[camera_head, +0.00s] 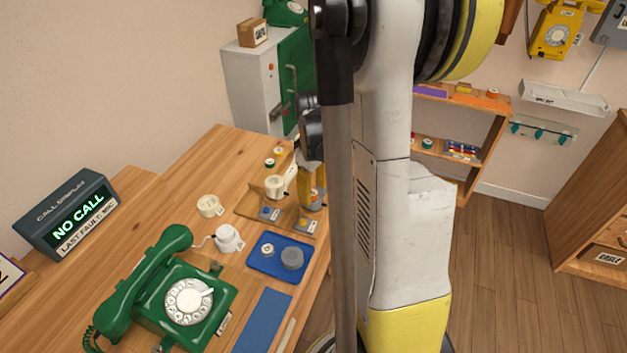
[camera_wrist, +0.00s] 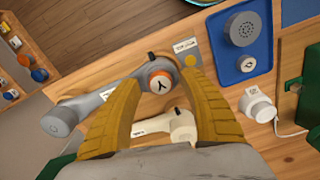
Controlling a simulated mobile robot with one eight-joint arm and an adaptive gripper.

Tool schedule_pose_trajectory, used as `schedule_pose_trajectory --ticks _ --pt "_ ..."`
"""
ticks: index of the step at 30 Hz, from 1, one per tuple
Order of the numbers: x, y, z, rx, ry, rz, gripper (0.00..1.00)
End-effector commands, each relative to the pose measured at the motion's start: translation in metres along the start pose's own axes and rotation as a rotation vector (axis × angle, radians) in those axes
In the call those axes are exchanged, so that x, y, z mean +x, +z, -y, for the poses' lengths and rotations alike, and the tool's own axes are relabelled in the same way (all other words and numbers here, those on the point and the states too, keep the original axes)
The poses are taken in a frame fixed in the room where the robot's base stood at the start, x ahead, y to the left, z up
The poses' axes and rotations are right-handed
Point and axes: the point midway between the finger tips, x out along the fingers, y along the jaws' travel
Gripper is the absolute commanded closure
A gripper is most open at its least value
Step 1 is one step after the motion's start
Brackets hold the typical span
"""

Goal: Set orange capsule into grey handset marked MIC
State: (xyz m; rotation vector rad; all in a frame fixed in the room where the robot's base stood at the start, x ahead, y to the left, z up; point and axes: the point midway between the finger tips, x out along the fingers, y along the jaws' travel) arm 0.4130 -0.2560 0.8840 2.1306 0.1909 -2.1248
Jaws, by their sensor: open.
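A grey handset (camera_wrist: 92,105) lies on the wooden bench in the wrist view, running from lower left to its cup end between my fingers. The orange capsule (camera_wrist: 160,83), with a pale face and a dark Y-like mark, sits at that cup end. I cannot tell how deep it sits. No MIC marking is readable on the handset. My gripper (camera_wrist: 165,78) is open, its yellow fingers on either side of the capsule and apart from it. In the head view my arm hides most of this area.
A cream handset (camera_wrist: 182,127) lies close beside, partly under my gripper. A blue tray (camera_head: 262,266) holds a grey perforated cap (camera_wrist: 243,28) and a small white capsule (camera_wrist: 249,64). A white corded piece (camera_head: 228,238) and a green phone (camera_head: 180,302) stand nearby. The display (camera_head: 68,215) reads NO CALL, LAST FAULT: MIC.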

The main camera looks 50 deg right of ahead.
Motion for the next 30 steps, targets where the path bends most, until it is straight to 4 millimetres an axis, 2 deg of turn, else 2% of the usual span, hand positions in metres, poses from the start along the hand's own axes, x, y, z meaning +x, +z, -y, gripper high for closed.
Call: schedule_pose_trajectory --ticks 9,15,21,30 --pt "-0.065 0.000 0.000 0.000 0.000 0.000 0.49" --pt "-0.100 0.000 0.000 0.000 0.000 0.000 0.49" --pt "-0.114 0.000 0.000 0.000 0.000 0.000 0.49" --pt "-0.114 0.000 0.000 0.000 0.000 0.000 0.49"
